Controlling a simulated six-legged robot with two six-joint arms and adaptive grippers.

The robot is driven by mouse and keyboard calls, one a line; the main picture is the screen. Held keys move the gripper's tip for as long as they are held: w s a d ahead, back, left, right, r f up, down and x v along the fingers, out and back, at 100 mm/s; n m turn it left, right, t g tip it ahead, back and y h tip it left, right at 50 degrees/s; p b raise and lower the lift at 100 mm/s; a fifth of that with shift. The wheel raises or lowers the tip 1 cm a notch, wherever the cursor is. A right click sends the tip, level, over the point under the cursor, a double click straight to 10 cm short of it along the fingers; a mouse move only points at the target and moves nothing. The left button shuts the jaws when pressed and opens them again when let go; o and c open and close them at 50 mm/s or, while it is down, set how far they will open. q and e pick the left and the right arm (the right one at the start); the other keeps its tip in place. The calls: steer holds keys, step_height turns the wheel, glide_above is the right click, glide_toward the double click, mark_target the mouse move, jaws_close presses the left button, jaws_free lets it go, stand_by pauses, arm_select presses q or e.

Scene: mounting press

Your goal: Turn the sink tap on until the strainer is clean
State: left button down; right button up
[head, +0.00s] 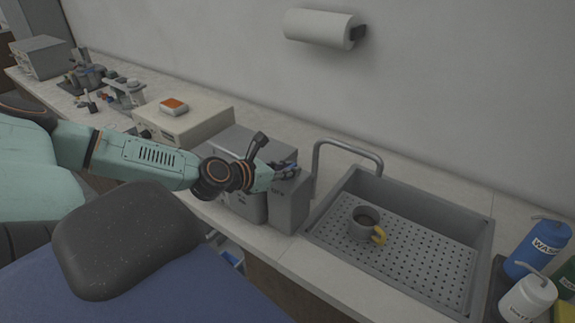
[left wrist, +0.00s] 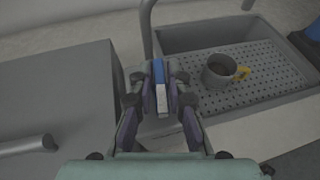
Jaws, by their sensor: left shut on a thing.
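The sink tap (head: 345,145) is a grey bent pipe at the left end of the sink (head: 485,250); its pipe also shows in the left wrist view (left wrist: 147,25). No water stream shows under the spout. A grey cup-like strainer (head: 356,229) with a yellow handle and a dark inside stands upright on the perforated sink floor, also in the left wrist view (left wrist: 214,77). My left gripper (head: 287,171) is beside the tap's base, shut on a narrow blue and pale grey piece (left wrist: 160,95) that looks like the tap handle. My right gripper is not in view.
A tall grey box (head: 290,205) stands under my left gripper, left of the sink. Blue (head: 540,245) and white (head: 528,298) bottles stand at the right. A paper roll (head: 320,28) hangs on the wall. Counter behind the sink is clear.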

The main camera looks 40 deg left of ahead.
arm_select(q)
steer(key=shift+w+a+r+m+h+p, duration=0.15)
steer(key=shift+a+r+m+h+p, duration=0.1)
steer(key=shift+r+m+h+p, duration=0.25)
steer(key=shift+d+f+m+g+h+p, duration=0.1)
steer(key=shift+f+m+g+h+p, duration=0.2)
steer(key=shift+m+h+p, duration=0.4)
steer(key=shift+f+h, duration=0.15)
steer(key=shift+h, duration=0.15)
steer(key=shift+f+m+g+h+b, duration=0.2)
steer(key=shift+m+g+h+b, duration=0.2)
steer(key=shift+m+h+b, duration=0.25)
steer(key=m+g+h+b, duration=0.1)
steer(key=b, duration=0.2)
steer(key=m+g+h+b, duration=0.1)
steer(key=m+h+b, duration=0.1)
steer(key=b, duration=0.2)
steer(key=shift+s+d+f, duration=0.1)
steer(key=shift+s+f, duration=0.1)
steer(key=m+g+h+b, duration=0.1)
steer(key=b, duration=0.3)
steer(key=shift+m, duration=0.35)
steer(key=shift+d+r+m+g+h+b, duration=0.15)
steer(key=shift+m+g+h+b, duration=0.3)
steer(key=shift+b, duration=0.85)
steer(key=shift+r, duration=0.1)
